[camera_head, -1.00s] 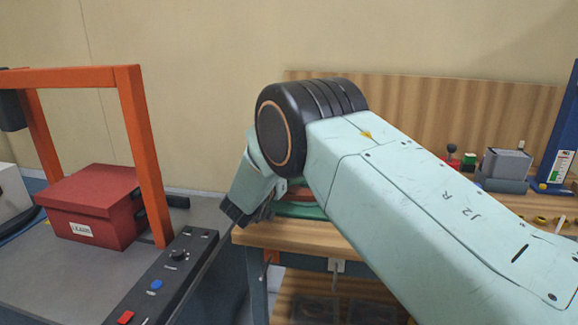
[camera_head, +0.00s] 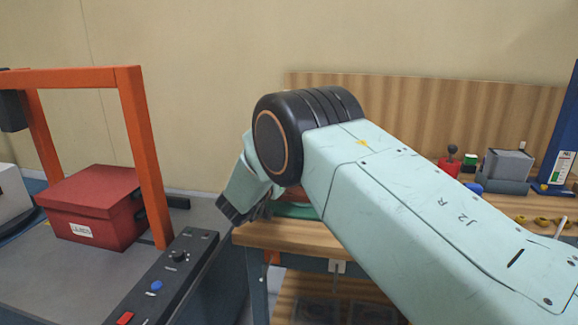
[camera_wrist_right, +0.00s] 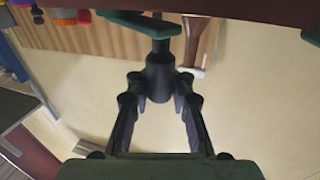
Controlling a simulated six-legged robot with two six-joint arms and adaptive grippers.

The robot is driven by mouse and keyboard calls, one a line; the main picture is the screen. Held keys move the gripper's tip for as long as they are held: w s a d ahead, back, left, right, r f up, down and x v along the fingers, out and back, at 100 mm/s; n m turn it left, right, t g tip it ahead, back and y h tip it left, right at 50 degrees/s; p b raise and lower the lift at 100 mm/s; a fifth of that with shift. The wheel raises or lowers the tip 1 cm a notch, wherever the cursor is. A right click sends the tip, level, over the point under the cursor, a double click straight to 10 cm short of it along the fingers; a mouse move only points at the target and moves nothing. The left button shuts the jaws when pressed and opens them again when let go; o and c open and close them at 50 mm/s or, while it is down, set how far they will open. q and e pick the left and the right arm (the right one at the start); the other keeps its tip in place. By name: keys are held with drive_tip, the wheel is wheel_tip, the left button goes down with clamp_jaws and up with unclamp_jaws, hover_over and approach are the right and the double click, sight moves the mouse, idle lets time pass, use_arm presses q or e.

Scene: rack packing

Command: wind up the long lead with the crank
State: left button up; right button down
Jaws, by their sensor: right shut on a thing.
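The crank's green arm (camera_wrist_right: 140,22) ends in a black knob (camera_wrist_right: 160,75) in the right wrist view. My right gripper (camera_wrist_right: 160,100) is shut on this knob, with one finger on each side. The dark red reel body (camera_wrist_right: 240,8) runs along the top of that view. In the head view only a green edge of the reel (camera_head: 297,212) shows on the workbench, behind my right arm. My right gripper is hard to make out there, and the crank is hidden. I cannot pick out the long lead. My left gripper is out of view.
The wooden workbench (camera_head: 285,235) has a tall back panel (camera_head: 430,115). A grey block (camera_head: 508,163), a red-based lever (camera_head: 449,165) and a blue stand (camera_head: 563,140) are at right. At left, a red box (camera_head: 92,205) stands under an orange frame (camera_head: 150,165), beside a button panel (camera_head: 165,275).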

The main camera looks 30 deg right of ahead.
drive_tip(key=shift+w+a+g, duration=0.25)
drive_tip(key=shift+w+g, duration=0.05)
idle(3.7)
idle(0.4)
drive_tip(key=c, duration=1.7)
unclamp_jaws()
drive_tip(key=o, duration=0.4)
drive_tip(key=shift+a, duration=0.2)
drive_tip(key=shift+o, duration=0.7)
drive_tip(key=shift+d+m, duration=0.3)
drive_tip(key=v, duration=1.2)
drive_tip(key=shift+f, duration=0.2)
drive_tip(key=shift+c, duration=0.3)
